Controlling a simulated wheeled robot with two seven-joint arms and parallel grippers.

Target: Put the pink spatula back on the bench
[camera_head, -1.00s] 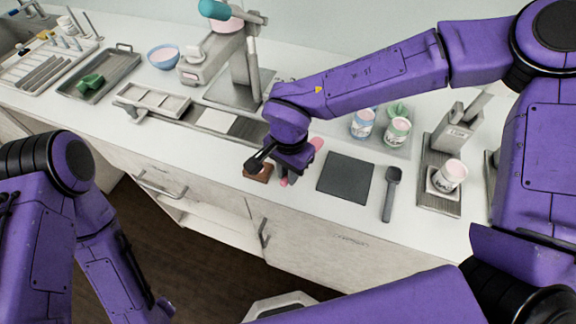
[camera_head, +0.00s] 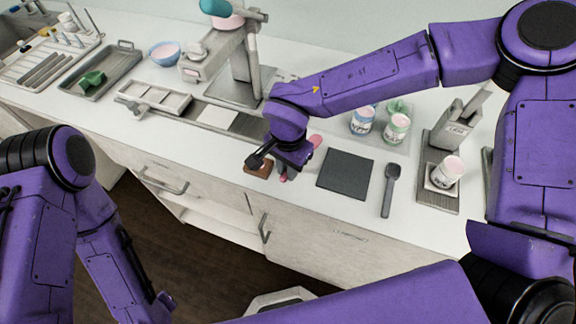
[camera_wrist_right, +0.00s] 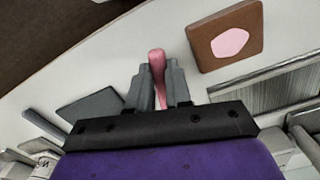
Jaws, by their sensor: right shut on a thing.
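The pink spatula (camera_head: 316,141) is at the bench's front part, mostly hidden behind my right gripper (camera_head: 284,172) in the head view. In the right wrist view, the spatula's pink end (camera_wrist_right: 157,62) shows between the two grey fingers of my right gripper (camera_wrist_right: 159,82), which is shut on it. The white bench (camera_head: 225,157) lies below; I cannot tell whether the spatula touches it. My left arm is at the lower left in the head view, but its gripper is not clearly visible.
A brown block with a pink patch (camera_wrist_right: 229,38) lies beside the spatula. A dark square mat (camera_head: 345,175) and a grey spatula (camera_head: 390,188) lie to the right. Bare bench shows along the front edge.

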